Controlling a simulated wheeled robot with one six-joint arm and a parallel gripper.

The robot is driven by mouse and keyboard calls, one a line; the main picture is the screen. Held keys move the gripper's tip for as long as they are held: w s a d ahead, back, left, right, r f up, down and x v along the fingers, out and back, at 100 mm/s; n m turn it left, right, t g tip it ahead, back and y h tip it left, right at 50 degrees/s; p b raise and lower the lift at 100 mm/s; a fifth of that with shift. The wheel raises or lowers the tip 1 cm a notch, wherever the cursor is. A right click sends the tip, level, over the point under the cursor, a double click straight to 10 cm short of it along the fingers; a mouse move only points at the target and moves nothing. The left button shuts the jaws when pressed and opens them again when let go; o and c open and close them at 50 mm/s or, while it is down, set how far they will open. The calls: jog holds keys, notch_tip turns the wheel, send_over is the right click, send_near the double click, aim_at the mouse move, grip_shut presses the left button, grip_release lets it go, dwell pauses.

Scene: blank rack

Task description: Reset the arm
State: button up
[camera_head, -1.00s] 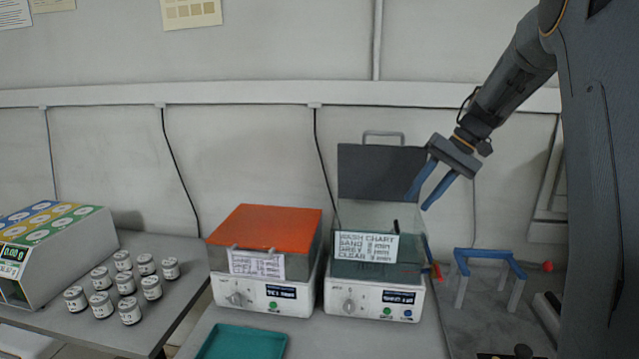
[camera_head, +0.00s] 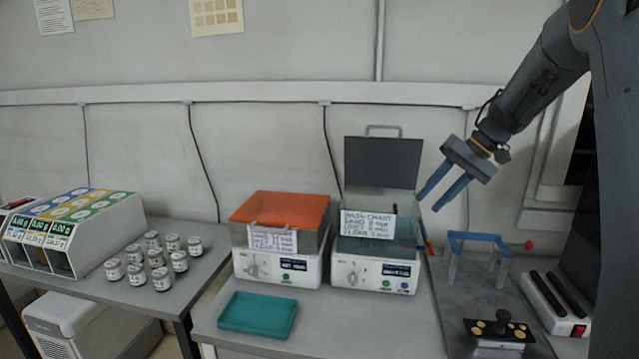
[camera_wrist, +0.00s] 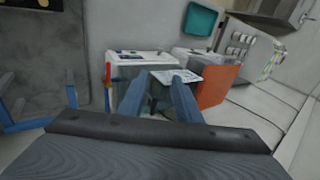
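My gripper (camera_head: 441,194) is in the upper right of the head view, with its two blue fingers apart and nothing between them. It hangs in the air to the right of the raised grey lid of the open wash unit (camera_head: 373,272). In the wrist view, my gripper (camera_wrist: 158,90) also shows two spread fingers with the wash unit and its label card beyond them. My arm reaches in from the upper right of the head view.
An orange-lidded unit (camera_head: 280,208) stands left of the open one, with a teal tray (camera_head: 258,314) in front. A blue-topped stand (camera_head: 478,238) and a black plate with gold discs (camera_head: 498,331) are at right. Several jars (camera_head: 161,278) stand on the left table near a coloured dispenser (camera_head: 62,258).

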jog(key=w+a+r+n+t, duration=0.2)
jog(key=w+a+r+t, duration=0.2)
jog(key=w+a+t, duration=0.4)
jog(key=s+d+f+m+g+h, duration=0.1)
jog(key=s+d+f+h, duration=0.1)
jog(key=s+f+h, duration=0.35)
jog(key=s+d+f+m+g+h, duration=0.1)
jog(key=s+d+f+h, duration=0.1)
jog(key=s+f, duration=0.65)
jog(key=s+a+f+g, duration=0.1)
jog(key=s+f+g, duration=0.1)
jog(key=s, duration=0.6)
jog(key=s+a+f+n+g, duration=0.1)
jog(key=s+a+g, duration=0.1)
jog(key=s, duration=0.6)
jog(key=s+a+f+g+y, duration=0.1)
jog(key=s+a+f+g, duration=0.1)
jog(key=s, duration=0.6)
jog(key=shift+f+n+g, duration=0.3)
jog(key=shift+f+n, duration=0.05)
jog(key=shift+n, duration=0.05)
